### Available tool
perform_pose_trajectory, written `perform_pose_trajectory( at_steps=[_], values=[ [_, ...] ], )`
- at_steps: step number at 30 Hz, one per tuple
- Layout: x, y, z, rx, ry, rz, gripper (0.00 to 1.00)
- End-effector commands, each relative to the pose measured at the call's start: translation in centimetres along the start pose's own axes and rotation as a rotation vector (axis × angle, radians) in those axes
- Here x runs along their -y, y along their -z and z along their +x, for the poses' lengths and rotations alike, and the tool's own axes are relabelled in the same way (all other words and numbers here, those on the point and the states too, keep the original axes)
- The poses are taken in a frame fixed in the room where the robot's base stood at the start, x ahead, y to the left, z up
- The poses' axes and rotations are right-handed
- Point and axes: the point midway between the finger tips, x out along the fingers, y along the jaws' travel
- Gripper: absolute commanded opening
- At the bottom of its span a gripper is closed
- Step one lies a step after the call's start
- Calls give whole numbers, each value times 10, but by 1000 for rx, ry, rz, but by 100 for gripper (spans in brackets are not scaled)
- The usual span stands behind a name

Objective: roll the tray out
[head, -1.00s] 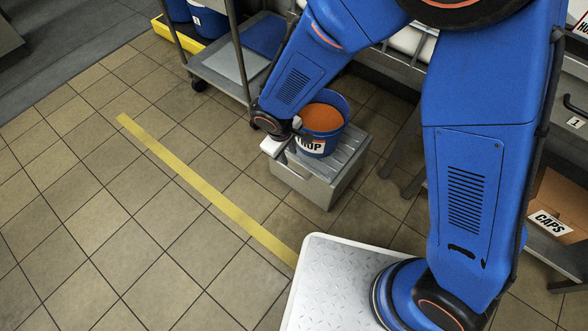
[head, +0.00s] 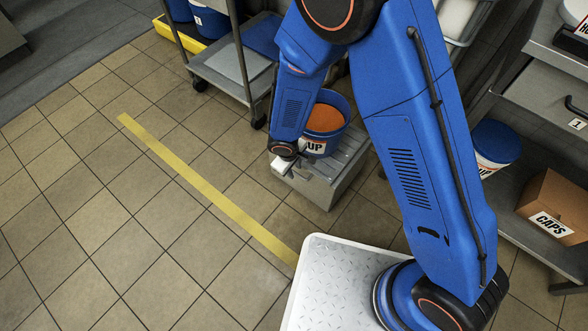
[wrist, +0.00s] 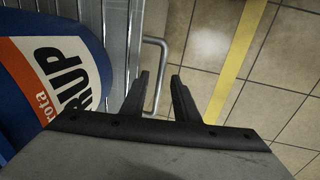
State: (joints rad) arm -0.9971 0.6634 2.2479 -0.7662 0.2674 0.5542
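A low grey tray (head: 322,186) with a slatted top stands on the floor. A blue bucket (head: 337,143) with orange contents and a partly hidden "UP" label stands on it. In the wrist view, the bucket (wrist: 62,58) is at the left, beside the metal slats (wrist: 118,30). A bent metal handle (wrist: 163,58) sticks out from the slatted edge. My gripper (wrist: 160,74) is open, and its two fingers appear on either side of the handle bar. I cannot tell whether they touch it. In the head view, my gripper (head: 284,164) is at the tray's left end, mostly hidden.
A wheeled grey cart (head: 228,80) stands behind. A yellow line (head: 200,184) crosses the tiled floor left of the tray, where the floor is clear. At right, a shelf holds a "CAPS" box (head: 553,205) and a blue-and-white tub (head: 494,146).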

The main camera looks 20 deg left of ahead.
Motion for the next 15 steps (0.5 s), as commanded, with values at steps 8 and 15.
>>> perform_pose_trajectory(
  at_steps=[8,15],
  values=[
    [0,0,6,-1,1,0,28],
    [0,0,6,-1,1,0,6]
  ],
)
